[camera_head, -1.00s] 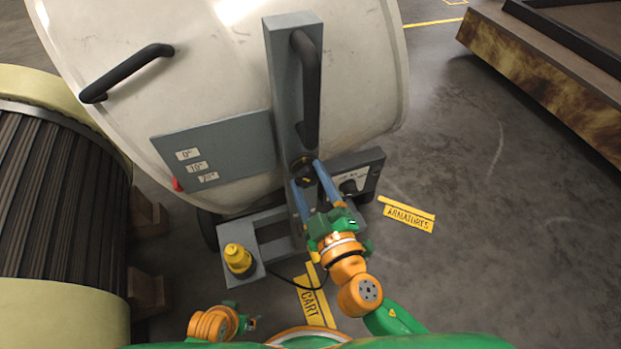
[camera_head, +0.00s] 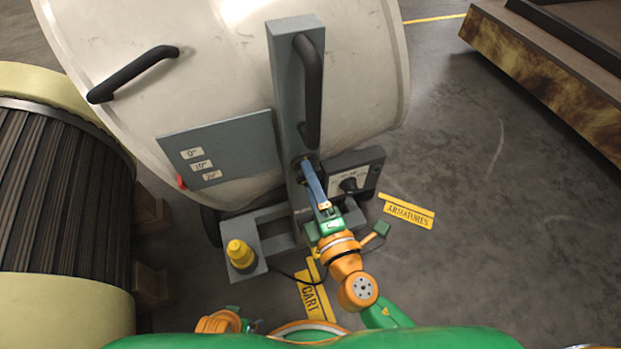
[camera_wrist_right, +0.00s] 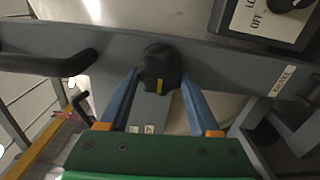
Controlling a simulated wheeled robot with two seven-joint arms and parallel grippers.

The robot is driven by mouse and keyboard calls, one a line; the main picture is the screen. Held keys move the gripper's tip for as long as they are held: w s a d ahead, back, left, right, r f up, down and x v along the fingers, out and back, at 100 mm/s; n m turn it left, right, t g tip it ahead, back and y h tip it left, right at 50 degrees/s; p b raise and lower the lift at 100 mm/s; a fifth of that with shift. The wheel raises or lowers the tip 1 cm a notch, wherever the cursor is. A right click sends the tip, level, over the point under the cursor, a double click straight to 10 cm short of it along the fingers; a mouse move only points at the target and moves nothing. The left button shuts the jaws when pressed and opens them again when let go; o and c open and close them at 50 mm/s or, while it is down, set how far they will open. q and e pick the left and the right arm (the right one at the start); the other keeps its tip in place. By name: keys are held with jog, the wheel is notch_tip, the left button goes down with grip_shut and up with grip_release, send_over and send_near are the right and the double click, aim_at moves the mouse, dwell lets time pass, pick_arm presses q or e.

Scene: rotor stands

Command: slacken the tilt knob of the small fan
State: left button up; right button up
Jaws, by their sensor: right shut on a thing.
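The fan is a large off-white drum (camera_head: 225,70) with a grey upright bracket (camera_head: 283,90) at its side. The tilt knob is black with a yellow mark and sits on that bracket; it shows in the right wrist view (camera_wrist_right: 160,66) but is mostly hidden in the head view. My right gripper (camera_head: 305,168) is shut on the knob, its two blue fingers on either side of it. In the head view the fingers nearly line up one behind the other. My left gripper (camera_head: 254,326) is low at the bottom edge, too small to read.
A blue-grey plate (camera_head: 240,150) with angle labels and a red pointer (camera_head: 182,183) is on the drum. A switch box (camera_head: 368,170) is right of the knob. A yellow beacon (camera_head: 240,254) stands on the cart frame.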

pick_arm(q)
jog(key=shift+s+f, duration=0.3)
pick_arm(e)
jog(key=shift+f+n, duration=0.1)
jog(key=shift+n, duration=0.9)
pick_arm(q)
jog(key=shift+s, duration=0.1)
pick_arm(e)
jog(key=o, duration=1.4)
pick_arm(q)
jog(key=shift+w+d+r+b, duration=0.2)
jog(key=shift+w+r+b, duration=0.5)
jog(key=shift+w+r, duration=0.55)
pick_arm(e)
jog(key=v, duration=0.7)
